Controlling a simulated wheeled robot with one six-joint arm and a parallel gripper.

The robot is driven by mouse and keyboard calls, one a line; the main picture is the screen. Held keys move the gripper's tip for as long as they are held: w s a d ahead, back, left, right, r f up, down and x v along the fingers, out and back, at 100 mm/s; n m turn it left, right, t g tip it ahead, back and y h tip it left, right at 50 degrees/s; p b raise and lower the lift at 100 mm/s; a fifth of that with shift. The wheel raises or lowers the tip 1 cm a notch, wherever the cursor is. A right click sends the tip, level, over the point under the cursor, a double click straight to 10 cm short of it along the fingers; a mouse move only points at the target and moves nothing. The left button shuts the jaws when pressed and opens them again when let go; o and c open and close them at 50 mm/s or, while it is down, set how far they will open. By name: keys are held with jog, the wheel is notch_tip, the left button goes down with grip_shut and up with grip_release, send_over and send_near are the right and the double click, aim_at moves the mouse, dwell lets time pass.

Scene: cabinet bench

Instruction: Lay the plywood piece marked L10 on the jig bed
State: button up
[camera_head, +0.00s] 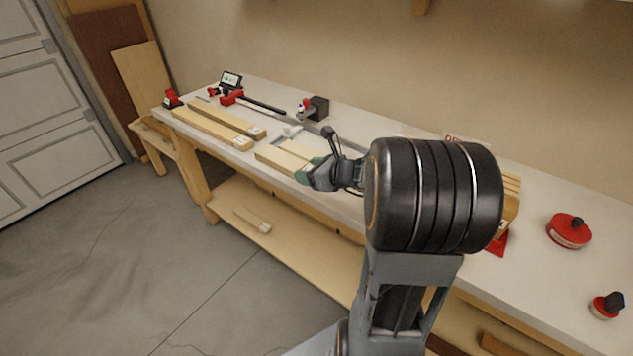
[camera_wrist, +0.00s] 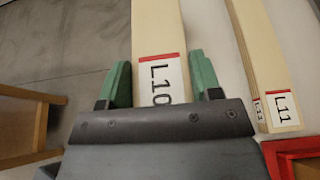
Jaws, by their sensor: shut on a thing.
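The light plywood piece marked L10 (camera_wrist: 157,45) is between the green fingers of my gripper (camera_wrist: 158,85), which is shut on its labelled end. The label has a red band and faces the wrist camera. In the head view my gripper (camera_head: 316,174) is over the front part of the bench, with the piece (camera_head: 279,157) reaching to the left from it. I cannot tell whether the piece touches what is under it. I cannot make out the jig bed for certain; my arm hides part of the bench.
Two long labelled boards (camera_head: 213,124) lie left on the bench (camera_head: 345,205). A piece marked L11 (camera_wrist: 265,60) is right of L10 in the wrist view, near a red edge (camera_wrist: 300,150). A black block (camera_head: 319,107) stands behind; a red round item (camera_head: 568,231) is at right.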

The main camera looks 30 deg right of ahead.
jog(key=w+d+f, duration=0.1)
jog(key=f, duration=0.1)
jog(key=w+d+f, duration=0.3)
jog(key=f, duration=0.1)
jog(key=shift+w+d, duration=0.2)
jog(key=shift+d, duration=0.1)
jog(key=shift+w+d+f, duration=0.15)
jog(key=shift+d+f, duration=0.05)
jog(key=shift+f, duration=1.7)
jog(key=shift+f, duration=0.15)
jog(key=o, duration=0.6)
jog(key=shift+f, duration=0.1)
jog(key=shift+c, duration=0.2)
jog(key=o, duration=0.5)
